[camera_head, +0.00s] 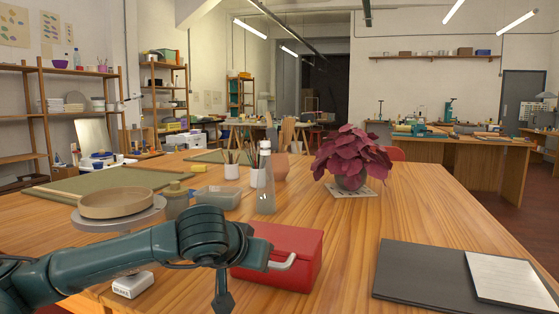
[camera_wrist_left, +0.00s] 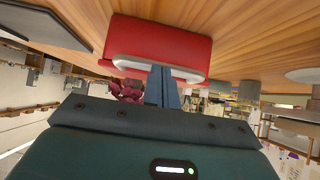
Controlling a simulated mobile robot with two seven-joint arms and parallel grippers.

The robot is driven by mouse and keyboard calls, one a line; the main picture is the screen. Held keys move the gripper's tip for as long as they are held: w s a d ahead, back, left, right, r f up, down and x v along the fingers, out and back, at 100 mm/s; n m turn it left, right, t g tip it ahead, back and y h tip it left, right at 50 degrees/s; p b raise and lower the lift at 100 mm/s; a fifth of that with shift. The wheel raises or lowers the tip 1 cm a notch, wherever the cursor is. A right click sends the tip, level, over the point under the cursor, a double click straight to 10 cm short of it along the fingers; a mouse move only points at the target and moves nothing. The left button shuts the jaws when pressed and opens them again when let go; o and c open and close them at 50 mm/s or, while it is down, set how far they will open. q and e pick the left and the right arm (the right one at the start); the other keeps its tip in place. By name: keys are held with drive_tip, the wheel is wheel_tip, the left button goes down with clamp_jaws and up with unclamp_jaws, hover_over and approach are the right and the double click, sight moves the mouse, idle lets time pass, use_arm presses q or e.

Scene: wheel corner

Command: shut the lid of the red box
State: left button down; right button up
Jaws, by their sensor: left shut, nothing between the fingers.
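The red box (camera_head: 302,247) stands on the wooden table, just right of my left wrist. Its red lid lies down over the top with no opening visible; I cannot tell whether it is fully shut. A pale bar handle (camera_head: 284,264) sticks out at the front. My left gripper (camera_head: 223,303) points down at the box's front left, its fingers together and empty. My wrist hides the box's left part. In the left wrist view the red box (camera_wrist_left: 165,42) is at the top, and my shut fingers (camera_wrist_left: 161,72) overlap its pale handle (camera_wrist_left: 124,64). My right gripper is out of view.
A dark folder (camera_head: 420,278) with paper lies at the right. A potted red plant (camera_head: 350,155) and a clear bottle (camera_head: 266,185) stand behind the box. A round wooden tray (camera_head: 117,203) on a turntable is at the left. The table between box and folder is clear.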

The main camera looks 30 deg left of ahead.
use_arm(q)
wheel_tip(320, 180, up, 5)
drive_tip(key=p, duration=0.4)
drive_tip(key=s+d+b, duration=0.2)
drive_tip(key=s+b, duration=0.6)
drive_tip(key=s, duration=0.2)
drive_tip(key=shift+s+d+f+b, duration=0.2)
drive_tip(key=shift+d+f+b, duration=0.1)
drive_tip(key=shift+b, duration=0.05)
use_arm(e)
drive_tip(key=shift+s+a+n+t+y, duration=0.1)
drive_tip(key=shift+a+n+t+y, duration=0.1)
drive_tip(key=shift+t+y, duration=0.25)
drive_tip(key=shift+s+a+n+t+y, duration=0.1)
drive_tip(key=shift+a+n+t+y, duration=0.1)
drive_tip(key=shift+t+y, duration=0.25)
